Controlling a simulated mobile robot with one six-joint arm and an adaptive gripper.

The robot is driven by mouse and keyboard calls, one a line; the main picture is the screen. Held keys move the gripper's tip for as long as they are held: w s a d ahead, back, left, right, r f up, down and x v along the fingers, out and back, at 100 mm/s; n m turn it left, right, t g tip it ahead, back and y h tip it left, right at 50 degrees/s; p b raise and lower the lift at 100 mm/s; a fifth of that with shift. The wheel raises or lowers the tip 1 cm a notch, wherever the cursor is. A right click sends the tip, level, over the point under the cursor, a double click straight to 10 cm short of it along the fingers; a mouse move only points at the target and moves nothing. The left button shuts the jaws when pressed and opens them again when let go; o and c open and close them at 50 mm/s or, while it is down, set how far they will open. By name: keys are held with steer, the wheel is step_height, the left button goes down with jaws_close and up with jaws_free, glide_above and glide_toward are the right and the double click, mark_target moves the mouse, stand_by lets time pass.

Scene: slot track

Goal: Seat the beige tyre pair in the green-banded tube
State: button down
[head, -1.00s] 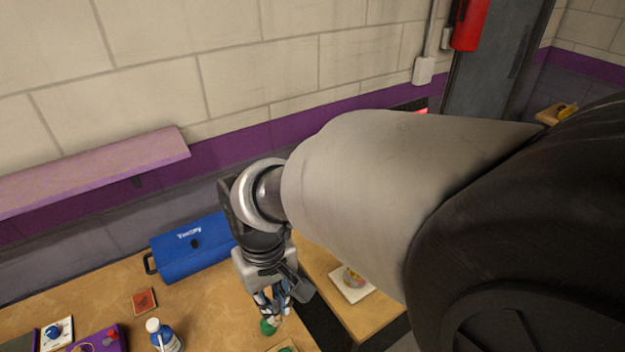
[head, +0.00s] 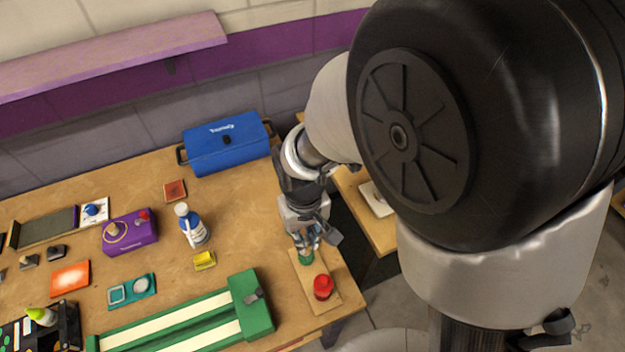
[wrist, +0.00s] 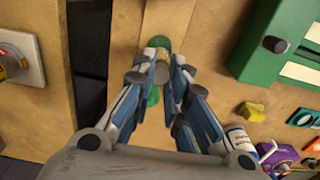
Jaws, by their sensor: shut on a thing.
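My gripper (head: 308,240) is over a pale wooden board (head: 328,303) at the table's right end. In the wrist view its fingers are shut on a small beige thing (wrist: 162,72), which looks like the beige tyre pair. A green piece (head: 306,258) stands on the board right under the fingertips. In the wrist view its green (wrist: 160,46) shows on both sides of the beige thing. It looks like the green-banded tube, partly hidden by the fingers. I cannot tell whether the beige pair touches it. A red round piece (head: 323,287) stands nearer the board's front end.
A green-ended slot track (head: 252,305) lies left of the board, with a yellow block (head: 204,260) and a white-blue bottle (head: 190,226) behind it. A blue case (head: 225,145) stands at the back. A gap separates this table from another at right.

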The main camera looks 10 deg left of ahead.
mark_target(306, 239)
steer(key=shift+f+b, duration=0.55)
steer(key=shift+f, duration=1.25)
steer(key=shift+f, duration=0.15)
steer(key=c, duration=1.6)
jaws_free()
